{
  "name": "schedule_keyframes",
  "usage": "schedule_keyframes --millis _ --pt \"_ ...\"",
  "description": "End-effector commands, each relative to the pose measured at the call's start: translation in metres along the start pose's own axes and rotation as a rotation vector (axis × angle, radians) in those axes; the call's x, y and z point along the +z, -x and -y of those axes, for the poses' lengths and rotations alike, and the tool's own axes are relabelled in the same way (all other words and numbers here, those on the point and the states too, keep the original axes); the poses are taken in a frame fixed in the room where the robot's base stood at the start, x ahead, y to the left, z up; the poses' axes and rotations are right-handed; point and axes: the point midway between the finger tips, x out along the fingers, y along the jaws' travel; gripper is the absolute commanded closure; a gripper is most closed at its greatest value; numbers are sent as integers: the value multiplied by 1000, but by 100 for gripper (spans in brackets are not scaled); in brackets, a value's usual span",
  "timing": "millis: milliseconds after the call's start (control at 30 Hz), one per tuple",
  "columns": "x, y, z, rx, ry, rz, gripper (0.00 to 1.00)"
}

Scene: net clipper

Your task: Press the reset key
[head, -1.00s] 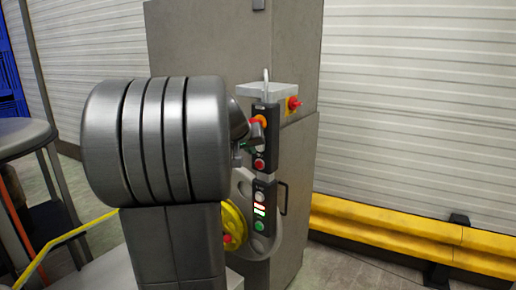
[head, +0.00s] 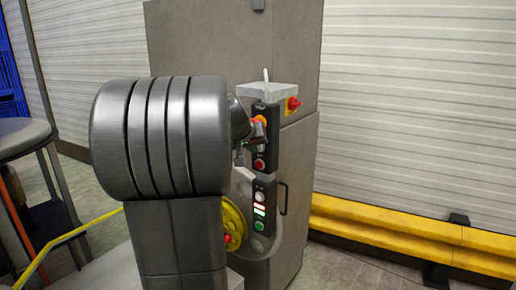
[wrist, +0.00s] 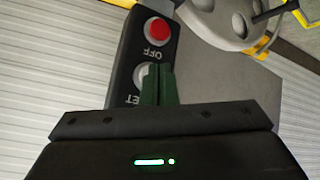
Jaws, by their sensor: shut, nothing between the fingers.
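The reset key (wrist: 141,76) is a pale round button on a dark control box (wrist: 128,50), with the letters "ET" visible beside it, upside down in the wrist view. My gripper (wrist: 158,72) is shut and empty, its green fingers side by side. The fingertips overlap the right part of the key in the wrist view; I cannot tell whether they touch it. A red OFF button (wrist: 157,31) sits farther along the same box. In the head view my arm partly covers the upper control box (head: 272,148), and the reset key cannot be made out there.
A lower box has a white button (head: 259,196), lit bars and a green button (head: 260,226). A red knob (head: 293,103) sticks out near the bracket. A yellow barrier (head: 385,231) runs along the right wall.

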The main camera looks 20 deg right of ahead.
Motion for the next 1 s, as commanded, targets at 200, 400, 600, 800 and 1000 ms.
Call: schedule_keyframes --millis 200,400,600,800,1000 --pt "-1 -2 -1 0 0 0 100" --pt "-3 -4 -3 0 1 0 100" --pt "-3 -4 -3 0 1 0 100" --pt "-2 -3 -2 0 0 -1 100" --pt "3 2 2 0 0 -2 100"
